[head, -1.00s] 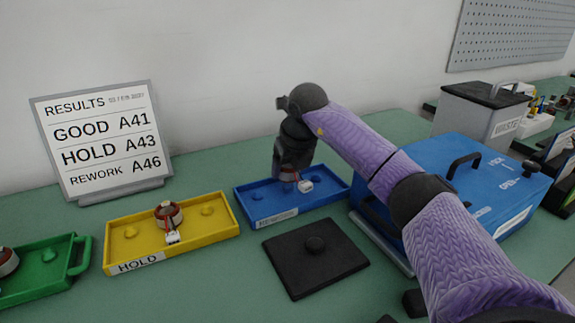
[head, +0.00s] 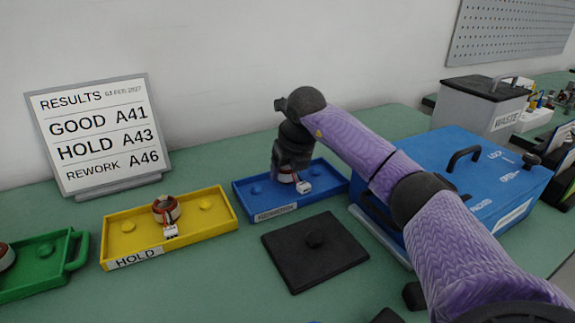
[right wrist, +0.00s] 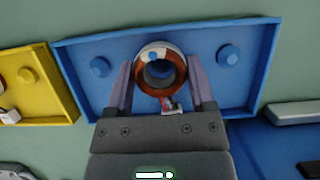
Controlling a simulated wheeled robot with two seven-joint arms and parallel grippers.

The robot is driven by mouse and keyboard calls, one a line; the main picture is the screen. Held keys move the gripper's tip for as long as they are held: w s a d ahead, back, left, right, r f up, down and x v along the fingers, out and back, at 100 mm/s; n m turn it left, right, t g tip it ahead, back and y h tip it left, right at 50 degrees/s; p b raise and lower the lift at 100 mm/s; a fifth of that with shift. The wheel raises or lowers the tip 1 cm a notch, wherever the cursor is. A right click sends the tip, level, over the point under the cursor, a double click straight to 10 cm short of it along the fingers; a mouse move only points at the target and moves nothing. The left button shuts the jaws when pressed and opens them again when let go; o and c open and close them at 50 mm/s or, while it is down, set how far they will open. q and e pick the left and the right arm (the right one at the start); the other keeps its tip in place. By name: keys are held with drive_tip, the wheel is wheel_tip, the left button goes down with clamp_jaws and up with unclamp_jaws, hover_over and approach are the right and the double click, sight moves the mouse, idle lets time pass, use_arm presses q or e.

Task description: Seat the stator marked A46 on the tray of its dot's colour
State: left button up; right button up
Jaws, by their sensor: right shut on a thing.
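A copper-wound stator with a white ring (right wrist: 160,72) shows between the fingers of my right gripper (right wrist: 160,90) in the right wrist view; a blue dot is on its rim. My right gripper (head: 288,178) is shut on it over the middle of the blue tray (head: 332,187). Its white connector (head: 304,187) hangs out at the front. No A46 mark on the stator is readable. The stator is down inside the tray; contact with the middle peg is hidden. My left gripper is not in view.
A results board (head: 98,135) lists REWORK A46. The yellow HOLD tray (head: 222,222) holds a stator (head: 167,209). The green tray (head: 38,285) holds another at the left edge. A black plate with a knob (head: 315,265) lies in front; a blue box (head: 490,185) stands right.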

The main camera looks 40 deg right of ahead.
drive_tip(key=shift+f, duration=0.15)
drive_tip(key=shift+f, duration=0.1)
idle(0.4)
drive_tip(key=o, duration=1.2)
drive_tip(key=shift+o, duration=0.2)
